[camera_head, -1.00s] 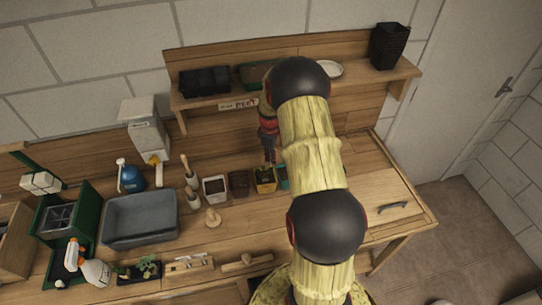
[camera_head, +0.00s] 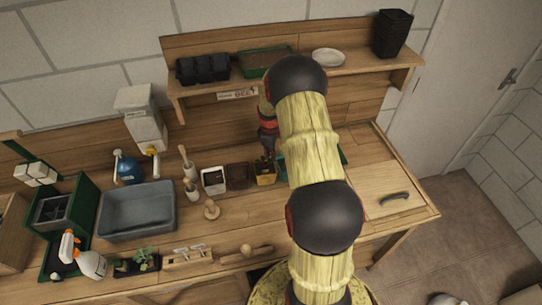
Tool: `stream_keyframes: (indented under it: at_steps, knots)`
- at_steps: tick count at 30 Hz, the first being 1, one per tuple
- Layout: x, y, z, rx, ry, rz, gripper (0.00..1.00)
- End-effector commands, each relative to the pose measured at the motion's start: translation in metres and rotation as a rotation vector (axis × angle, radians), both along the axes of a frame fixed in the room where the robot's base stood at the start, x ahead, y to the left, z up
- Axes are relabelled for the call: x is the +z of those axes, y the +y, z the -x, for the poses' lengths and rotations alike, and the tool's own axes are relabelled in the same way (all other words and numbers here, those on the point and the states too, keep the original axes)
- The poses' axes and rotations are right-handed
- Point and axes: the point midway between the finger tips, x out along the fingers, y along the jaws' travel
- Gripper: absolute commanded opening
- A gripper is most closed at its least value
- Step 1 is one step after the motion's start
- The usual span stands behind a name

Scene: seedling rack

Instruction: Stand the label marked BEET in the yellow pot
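The yellow pot (camera_head: 264,173) stands on the bench in a row of small pots, partly hidden by my arm and gripper. My gripper (camera_head: 269,152) points down just above and behind the pot's rim. It is small and dark here, and I cannot tell whether its fingers are open or shut, or whether a label is between them. A white strip (camera_head: 237,95) under the shelf appears to read BEET. A wooden holder (camera_head: 188,260) at the bench's front carries small white pieces, too small to read.
A white pot (camera_head: 214,181) and a brown pot (camera_head: 238,176) stand left of the yellow one; a teal thing (camera_head: 281,168) is close on its right. A grey tub (camera_head: 137,212) lies left.

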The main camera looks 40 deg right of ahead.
Motion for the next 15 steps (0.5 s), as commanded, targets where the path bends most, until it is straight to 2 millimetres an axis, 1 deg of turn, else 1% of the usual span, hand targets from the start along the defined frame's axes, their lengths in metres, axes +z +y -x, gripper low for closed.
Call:
stream_keyframes:
  at_steps: [1, 14, 15]
  knots:
    - [-0.0051, 0.0017, 0.0023, 0.000, 0.005, -0.004, 0.00]
    - [-0.0084, 0.0032, 0.0044, 0.000, 0.010, -0.007, 0.00]
    - [-0.0086, 0.0033, 0.0046, 0.000, 0.011, -0.008, 0.03]
